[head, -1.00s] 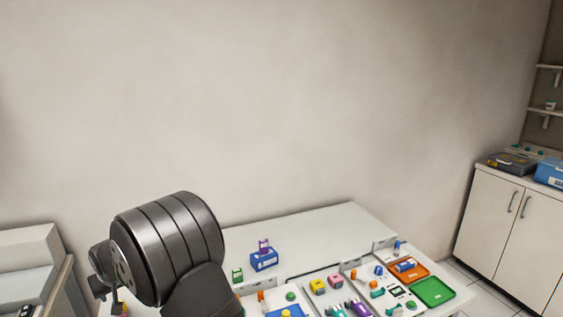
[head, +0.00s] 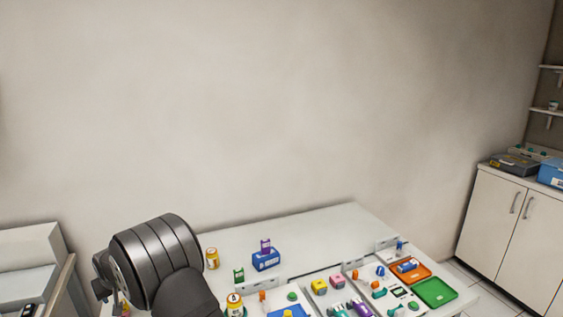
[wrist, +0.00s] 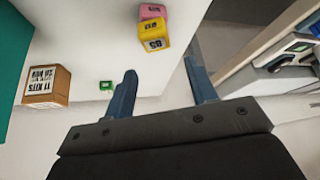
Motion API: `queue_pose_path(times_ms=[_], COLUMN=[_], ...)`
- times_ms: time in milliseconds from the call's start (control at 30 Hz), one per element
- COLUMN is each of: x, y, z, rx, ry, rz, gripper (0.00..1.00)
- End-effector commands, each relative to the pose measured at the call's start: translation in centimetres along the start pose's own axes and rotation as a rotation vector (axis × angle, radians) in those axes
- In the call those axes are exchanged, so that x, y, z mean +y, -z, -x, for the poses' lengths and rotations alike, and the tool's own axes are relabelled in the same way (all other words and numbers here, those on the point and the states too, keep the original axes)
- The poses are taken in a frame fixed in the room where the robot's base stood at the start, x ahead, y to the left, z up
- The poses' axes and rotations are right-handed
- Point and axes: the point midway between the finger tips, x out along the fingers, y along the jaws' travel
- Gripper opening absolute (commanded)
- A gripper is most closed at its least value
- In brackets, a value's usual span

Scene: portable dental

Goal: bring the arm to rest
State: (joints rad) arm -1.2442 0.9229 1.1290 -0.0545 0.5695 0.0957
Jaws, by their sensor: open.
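My gripper (wrist: 161,78) is open in the wrist view. Its two blue-grey fingers stand apart with nothing between them. In the head view my dark arm is at the lower left, over the left end of the white table (head: 340,222). The gripper end there is mostly hidden behind the arm and cut by the frame.
In the wrist view, a yellow box (wrist: 152,37), a pink box (wrist: 151,11), a brown box (wrist: 46,86) and a small green item (wrist: 106,85) show. Orange (head: 427,267) and green trays (head: 435,292) lie right.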

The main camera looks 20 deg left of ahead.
Motion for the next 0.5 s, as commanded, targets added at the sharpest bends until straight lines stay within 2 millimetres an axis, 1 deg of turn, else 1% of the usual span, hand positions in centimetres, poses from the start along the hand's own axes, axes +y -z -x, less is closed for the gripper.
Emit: queue_pose_path(times_ms=[33, 100, 467, 500], x=[0.0, 0.0, 0.0, 0.3], y=[0.6, 1.3, 4.9, 5.3], z=[1.0, 2.3, 8.5, 9.0], rx=[0.002, 0.002, 0.002, 0.002], ry=[0.000, 0.000, 0.001, -0.002], rz=[0.000, 0.000, 0.001, -0.003], gripper=[0.52, 0.52, 0.52, 0.52])
